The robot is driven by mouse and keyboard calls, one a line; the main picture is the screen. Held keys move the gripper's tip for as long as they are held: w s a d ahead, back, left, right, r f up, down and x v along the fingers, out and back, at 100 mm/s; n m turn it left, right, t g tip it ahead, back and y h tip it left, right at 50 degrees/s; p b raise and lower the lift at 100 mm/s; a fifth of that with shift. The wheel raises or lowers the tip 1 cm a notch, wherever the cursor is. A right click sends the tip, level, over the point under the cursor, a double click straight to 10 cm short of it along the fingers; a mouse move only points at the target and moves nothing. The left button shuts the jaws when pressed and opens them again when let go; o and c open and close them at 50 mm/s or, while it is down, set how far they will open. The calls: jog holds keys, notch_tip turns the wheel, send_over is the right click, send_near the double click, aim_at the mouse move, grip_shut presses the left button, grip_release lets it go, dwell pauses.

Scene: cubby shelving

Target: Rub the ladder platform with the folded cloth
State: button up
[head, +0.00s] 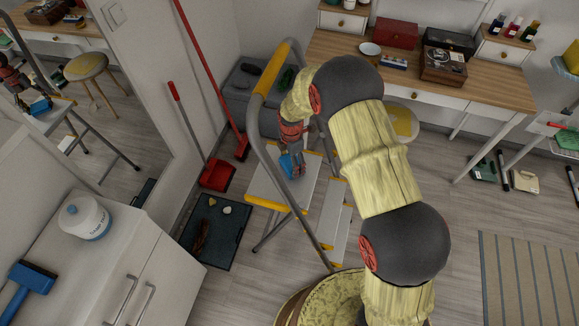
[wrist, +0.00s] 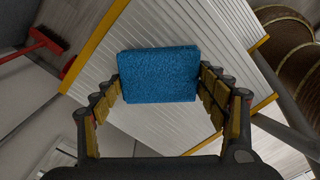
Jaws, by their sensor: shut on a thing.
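The folded cloth (wrist: 158,75) is a blue rectangle between my gripper's fingers in the wrist view. My gripper (wrist: 160,88) is shut on it from both sides. The ladder platform (wrist: 220,40) is a pale ribbed step with yellow edges, behind the cloth in that view. In the head view, the cloth (head: 291,164) shows as a small blue patch below my gripper (head: 292,152), over the platform (head: 262,187). My arm and the ladder's rail partly cover this area. I cannot tell whether the cloth touches the platform.
The ladder's grey and yellow rail (head: 262,130) rises beside my arm. A red broom (head: 242,148) and a dustpan (head: 217,174) stand left of the ladder.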

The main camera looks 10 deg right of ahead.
jog(key=shift+r, duration=0.1)
jog(key=shift+r+p, duration=1.9)
jog(key=shift+r, duration=1.1)
jog(key=shift+r, duration=0.1)
jog(key=shift+r+p, duration=0.95)
jog(key=shift+r, duration=0.5)
